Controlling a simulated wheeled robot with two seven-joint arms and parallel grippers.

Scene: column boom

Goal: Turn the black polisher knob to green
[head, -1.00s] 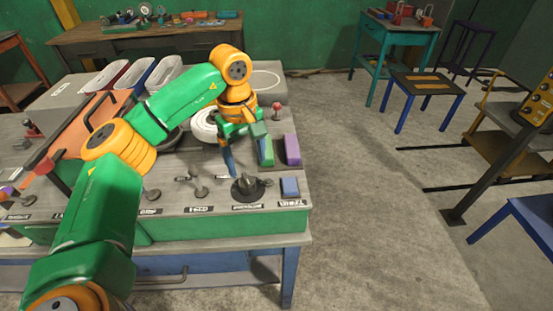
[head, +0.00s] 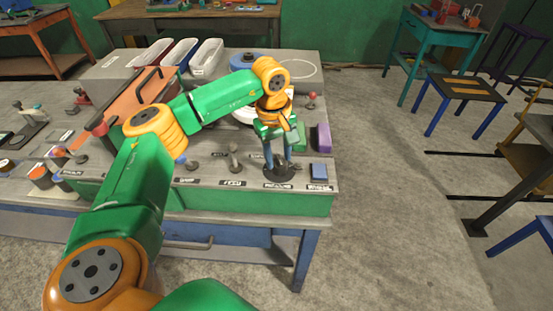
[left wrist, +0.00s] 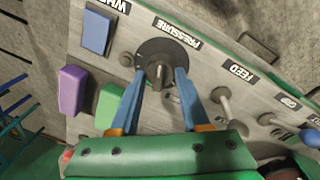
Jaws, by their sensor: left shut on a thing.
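The black knob (left wrist: 165,52) is a round dark dial with a raised grip bar, on the grey panel beside the label PRESSURE. In the head view the knob (head: 280,175) sits near the panel's front right corner. My left gripper (left wrist: 160,72) points down at it, with its blue fingers on either side of the grip bar and shut on it. In the head view the left gripper (head: 279,160) partly hides the knob. I cannot make out a green mark on the dial. My right gripper is not in view.
A blue block (head: 319,173), a purple block (head: 323,138) and a red-topped lever (head: 312,98) stand right of the knob. A FEED lever (head: 234,156) stands to its left. Several bins (head: 207,57) are behind. Open floor lies right of the bench.

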